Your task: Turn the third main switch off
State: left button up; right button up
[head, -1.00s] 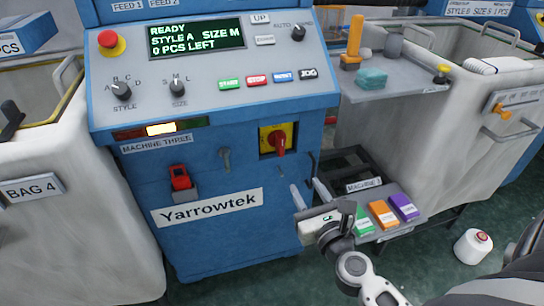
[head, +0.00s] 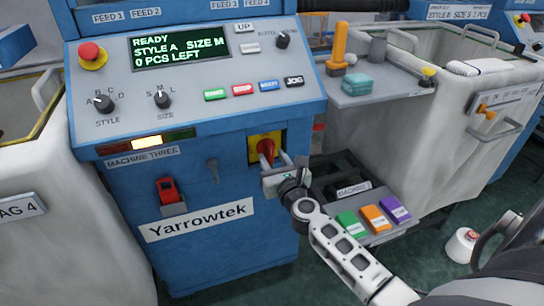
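The third machine is a blue cabinet labelled "MACHINE THREE" and "Yarrowtek". Its main switch (head: 265,150) is a red rotary handle on a yellow plate at the right of the front panel. The handle stands roughly upright with a slight tilt. My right gripper (head: 274,172) is at the lower part of the switch, and its pale body covers the plate's lower edge. The fingers are largely hidden, so I cannot tell whether they touch the handle or are open. My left gripper is not in view.
The display (head: 180,48) reads READY, STYLE A, SIZE M, 0 PCS LEFT. A red padlock-like part (head: 168,190) hangs left of the switch. A tray with green, orange and purple blocks (head: 374,217) is right of my arm.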

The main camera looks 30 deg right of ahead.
jog(key=shift+w+d, duration=0.15)
jog(key=shift+w, duration=0.5)
grip_shut()
